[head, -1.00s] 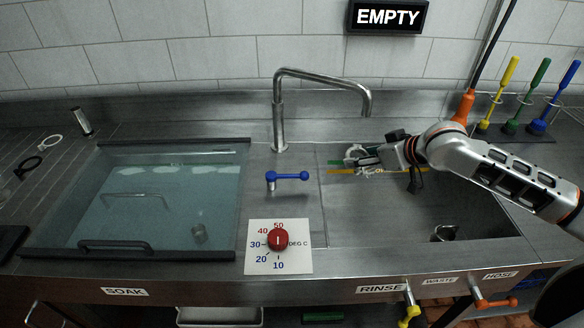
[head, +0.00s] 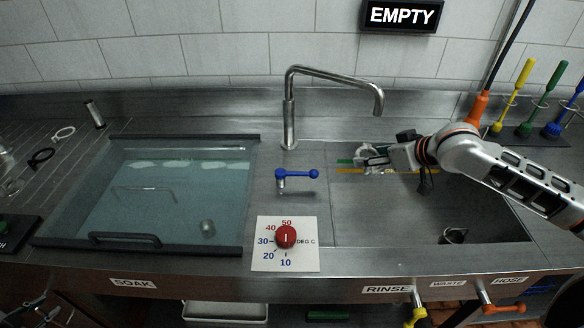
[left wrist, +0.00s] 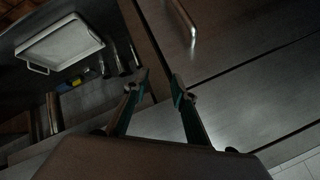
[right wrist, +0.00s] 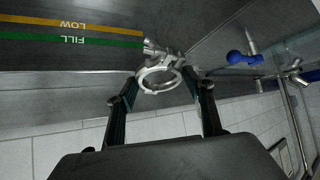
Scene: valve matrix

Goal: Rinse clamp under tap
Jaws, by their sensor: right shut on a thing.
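A silver ring-shaped clamp (head: 370,158) is held in the rinse basin just below the tap spout. It shows clearly in the right wrist view (right wrist: 160,76), between the fingertips. My right gripper (head: 380,157) is shut on it; the right wrist view also shows the gripper (right wrist: 158,92). The steel tap (head: 334,74) arches over the basin, and no water stream is visible. Its blue lever (head: 296,175) points right in the head view. My left gripper (left wrist: 160,80) is open and empty in the left wrist view, low by the counter front and a shelf.
The soak tank (head: 170,200) with a lid is at left. A red temperature dial (head: 286,237) sits in front of the lever. A sign (head: 401,16) reads EMPTY. Coloured brushes (head: 513,95) stand at the right. Yellow and orange valve handles (head: 417,312) are under the front edge.

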